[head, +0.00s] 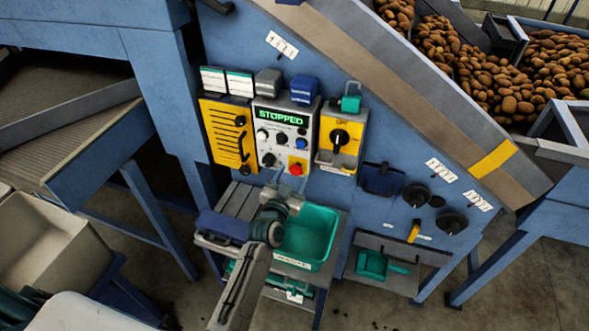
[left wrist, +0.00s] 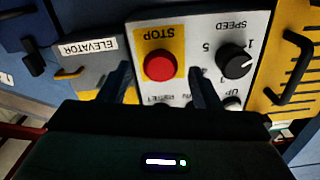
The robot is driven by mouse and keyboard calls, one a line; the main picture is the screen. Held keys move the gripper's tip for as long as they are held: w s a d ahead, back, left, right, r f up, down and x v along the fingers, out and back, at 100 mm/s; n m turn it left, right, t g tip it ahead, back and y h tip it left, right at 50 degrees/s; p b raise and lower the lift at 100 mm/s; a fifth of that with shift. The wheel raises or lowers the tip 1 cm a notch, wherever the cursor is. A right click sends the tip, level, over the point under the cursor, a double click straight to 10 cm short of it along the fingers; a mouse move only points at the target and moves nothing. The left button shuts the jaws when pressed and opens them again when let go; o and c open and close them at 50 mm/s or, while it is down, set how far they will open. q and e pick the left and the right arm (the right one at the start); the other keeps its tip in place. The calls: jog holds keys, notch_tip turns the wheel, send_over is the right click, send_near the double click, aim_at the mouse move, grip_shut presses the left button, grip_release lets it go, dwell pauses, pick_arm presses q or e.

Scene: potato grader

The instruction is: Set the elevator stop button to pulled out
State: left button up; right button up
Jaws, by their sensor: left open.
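The red stop button (head: 295,169) sits on a yellow square at the lower right of the grey control panel (head: 262,141). The panel's display reads STOPPED. In the left wrist view the stop button (left wrist: 160,65) appears upside down under the word STOP. My left gripper (head: 283,189) is just below the panel. Its two open fingers (left wrist: 158,85) show on either side of the button's lower part in the left wrist view, with nothing between them. I cannot tell whether they touch the button. My right gripper is not in view.
A yellow isolator box (head: 341,138) with a black knob is right of the panel, and a yellow slotted plate (head: 228,134) is left. A green tray (head: 307,238) stands on the shelf below. Potatoes (head: 480,62) lie on the grader at upper right.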

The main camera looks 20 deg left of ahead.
pick_arm(q)
jog(key=shift+w, duration=1.05)
grip_shut()
jog(key=shift+s+f, duration=0.2)
jog(key=shift+s, duration=0.2)
jog(key=shift+s+b, duration=0.3)
jog(key=shift+s, duration=0.3)
grip_release()
jog(key=shift+r, duration=0.1)
jog(key=shift+s, duration=0.15)
